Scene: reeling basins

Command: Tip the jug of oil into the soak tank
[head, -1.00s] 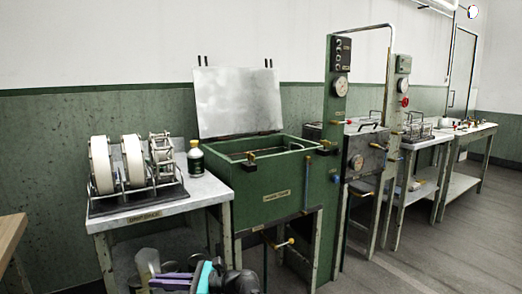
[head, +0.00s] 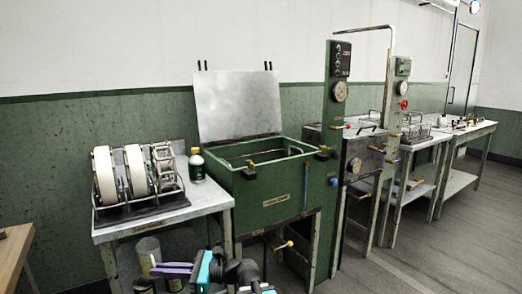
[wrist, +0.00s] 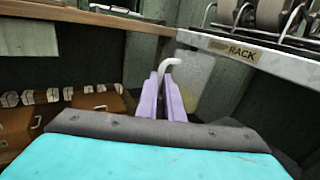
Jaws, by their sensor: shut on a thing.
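The jug (head: 149,247), pale and translucent, is low in the head view, in front of the rack table. My gripper (head: 160,270), with purple fingers, is beside it. In the wrist view my gripper's fingers (wrist: 167,98) are closed around the jug's pale curved handle (wrist: 170,65), and the jug's body (wrist: 197,80) shows just behind to the right. The jug looks upright; its oil level cannot be told. The soak tank (head: 270,205) is the green box right of the rack table, its grey lid (head: 238,105) raised, its top open.
The rack table (head: 160,220) carries a reel rack (head: 135,180) and a dark bottle (head: 196,165) beside the tank. A wooden bench edge (head: 14,255) is at left. Brown cases (wrist: 60,110) show in the wrist view. A green post (head: 338,150) stands right of the tank; floor at right is clear.

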